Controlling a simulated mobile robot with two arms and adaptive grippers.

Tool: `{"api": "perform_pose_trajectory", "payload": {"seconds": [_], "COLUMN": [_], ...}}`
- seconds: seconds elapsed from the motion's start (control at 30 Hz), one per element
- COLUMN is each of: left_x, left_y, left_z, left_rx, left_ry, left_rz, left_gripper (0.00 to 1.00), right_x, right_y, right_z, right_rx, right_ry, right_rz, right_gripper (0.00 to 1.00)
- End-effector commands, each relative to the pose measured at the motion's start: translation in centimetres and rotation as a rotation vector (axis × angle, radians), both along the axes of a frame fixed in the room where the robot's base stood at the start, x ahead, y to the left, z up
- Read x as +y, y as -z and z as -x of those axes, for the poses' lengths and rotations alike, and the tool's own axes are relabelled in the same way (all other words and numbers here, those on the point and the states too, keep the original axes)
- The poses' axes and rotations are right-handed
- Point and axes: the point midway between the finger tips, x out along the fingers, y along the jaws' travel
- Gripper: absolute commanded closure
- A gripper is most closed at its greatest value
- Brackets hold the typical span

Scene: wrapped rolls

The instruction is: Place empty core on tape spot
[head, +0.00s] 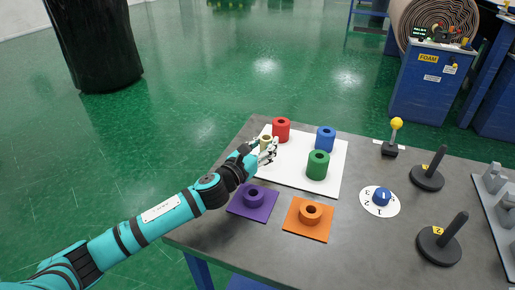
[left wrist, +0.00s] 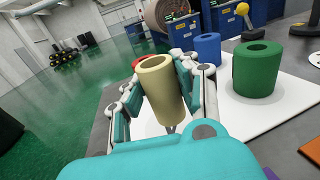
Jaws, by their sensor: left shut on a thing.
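The empty core, a pale yellow hollow tube (head: 266,140), is held between the fingers of my left gripper (head: 267,151), over the left part of the white board (head: 317,181). In the left wrist view the core (left wrist: 160,88) stands nearly upright, slightly tilted, with its open end up; the fingers (left wrist: 166,98) close on it from both sides. Its lower end is partly hidden, so I cannot tell whether it touches the board. I cannot make out a marked tape spot. My right gripper is not in view.
Red (head: 281,130), blue (head: 325,139) and green (head: 317,165) rolls stand on the board. Purple (head: 254,196) and orange (head: 311,211) rolls sit on coloured mats in front. A joystick (head: 396,135), dial (head: 381,197) and two black posts (head: 431,170) stand at right.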

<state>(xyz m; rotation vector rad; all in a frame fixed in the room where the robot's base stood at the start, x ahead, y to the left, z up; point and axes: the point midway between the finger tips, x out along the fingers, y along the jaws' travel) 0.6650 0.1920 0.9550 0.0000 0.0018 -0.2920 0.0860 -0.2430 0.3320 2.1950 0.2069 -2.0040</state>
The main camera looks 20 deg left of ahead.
Motion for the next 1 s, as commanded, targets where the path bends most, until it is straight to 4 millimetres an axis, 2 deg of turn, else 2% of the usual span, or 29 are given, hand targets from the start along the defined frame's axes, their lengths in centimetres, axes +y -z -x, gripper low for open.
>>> {"api": "perform_pose_trajectory", "payload": {"seconds": [0.1, 0.23, 0.37, 0.6, 0.97, 1.0], "left_x": [2.0, 2.9, 3.1, 3.1, 3.1, 3.1], "left_y": [0.2, 0.3, 0.9, 3.9, 4.4, 4.3], "left_z": [-1.7, -2.6, -2.7, -2.7, -2.7, -2.7], "left_rx": [-0.001, 0.0, 0.001, 0.002, 0.0, 0.0], "left_ry": [-0.002, 0.001, 0.001, 0.0, 0.001, 0.001], "left_rz": [0.0, 0.001, 0.003, 0.003, 0.0, 0.0], "left_gripper": [1.0, 1.0, 1.0, 1.0, 1.0, 0.68], "right_x": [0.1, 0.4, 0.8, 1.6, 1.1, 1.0], "right_y": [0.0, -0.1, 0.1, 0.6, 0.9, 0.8], "right_z": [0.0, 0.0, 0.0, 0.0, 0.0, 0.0], "right_rx": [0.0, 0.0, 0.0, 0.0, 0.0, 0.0], "right_ry": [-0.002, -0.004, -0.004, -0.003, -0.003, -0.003], "right_rz": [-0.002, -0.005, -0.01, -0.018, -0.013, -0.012], "right_gripper": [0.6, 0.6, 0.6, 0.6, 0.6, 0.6]}}
